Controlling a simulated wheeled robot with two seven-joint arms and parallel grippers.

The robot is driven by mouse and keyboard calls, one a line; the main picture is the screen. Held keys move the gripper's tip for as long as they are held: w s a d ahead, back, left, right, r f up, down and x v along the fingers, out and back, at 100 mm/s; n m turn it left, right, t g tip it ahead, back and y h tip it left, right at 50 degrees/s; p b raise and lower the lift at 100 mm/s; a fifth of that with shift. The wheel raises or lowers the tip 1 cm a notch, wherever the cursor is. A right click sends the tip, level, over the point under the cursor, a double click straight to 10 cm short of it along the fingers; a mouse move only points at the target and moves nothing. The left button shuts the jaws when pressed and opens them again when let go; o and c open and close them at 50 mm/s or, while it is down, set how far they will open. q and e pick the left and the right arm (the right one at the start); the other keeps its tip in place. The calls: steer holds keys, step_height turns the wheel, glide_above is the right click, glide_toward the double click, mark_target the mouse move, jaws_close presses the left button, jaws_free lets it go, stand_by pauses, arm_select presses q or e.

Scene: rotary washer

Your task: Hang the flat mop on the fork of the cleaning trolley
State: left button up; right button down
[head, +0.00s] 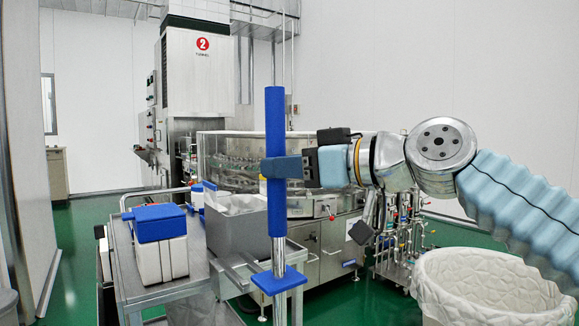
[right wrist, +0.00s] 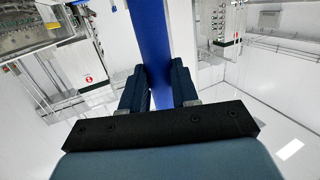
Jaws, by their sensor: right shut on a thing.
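The flat mop (head: 275,130) stands upright in front of me in the head view, with a thick blue grip above a bare metal pole. A blue plate (head: 279,279) shows low on the pole; what lies below the picture's edge is hidden. My right gripper (head: 283,168) is shut around the blue grip, which also passes between the fingers in the right wrist view (right wrist: 150,35). The cleaning trolley (head: 127,275) is a metal frame left of the mop. I cannot clearly make out its fork near the trolley's right end. My left gripper is out of view.
A blue-lidded white box (head: 160,245) and a grey bin (head: 232,231) stand on the trolley. A white-lined basket (head: 490,290) is at the lower right. The washer machine (head: 325,235) stands behind the mop. Green floor is open at far left.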

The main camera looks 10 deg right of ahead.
steer(key=shift+w+a+r, duration=0.1)
steer(key=shift+w+a, duration=0.15)
steer(key=shift+w+a, duration=0.25)
steer(key=shift+w, duration=0.35)
steer(key=shift+w+a, duration=0.2)
steer(key=shift+w, duration=0.45)
steer(key=shift+w+a, duration=0.25)
steer(key=shift+w, duration=0.35)
steer(key=shift+w+a+p, duration=0.2)
steer(key=shift+w+a, duration=0.05)
steer(key=shift+w, duration=0.35)
steer(key=shift+w+a+p, duration=0.25)
steer(key=shift+w+a, duration=0.05)
steer(key=shift+w, duration=0.3)
steer(key=shift+w+a+p, duration=0.2)
steer(key=shift+w+a, duration=0.05)
steer(key=shift+w, duration=0.45)
